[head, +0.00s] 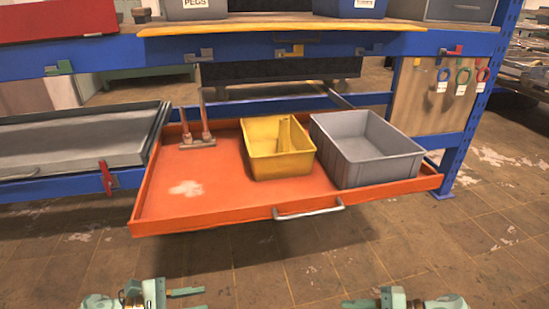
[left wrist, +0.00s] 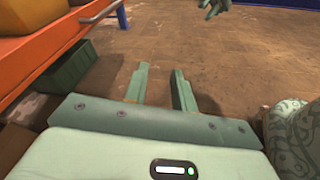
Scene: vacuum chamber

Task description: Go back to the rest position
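My left gripper (head: 196,299) is at the bottom edge of the head view, in front of the orange drawer. In the left wrist view its two fingers (left wrist: 160,85) are apart with only bare floor between them. My right gripper (head: 350,304) is at the bottom edge, right of centre, partly cut off. It also shows small at the top of the left wrist view (left wrist: 208,11), where its fingers look apart and empty. Neither gripper touches anything.
The orange drawer (head: 230,207) is pulled out of the blue rack. It holds a yellow bin (head: 278,168), a grey bin (head: 378,173) and a stand with two upright rods (head: 197,143). A grey tray (head: 70,146) is at left. The floor before the drawer is clear.

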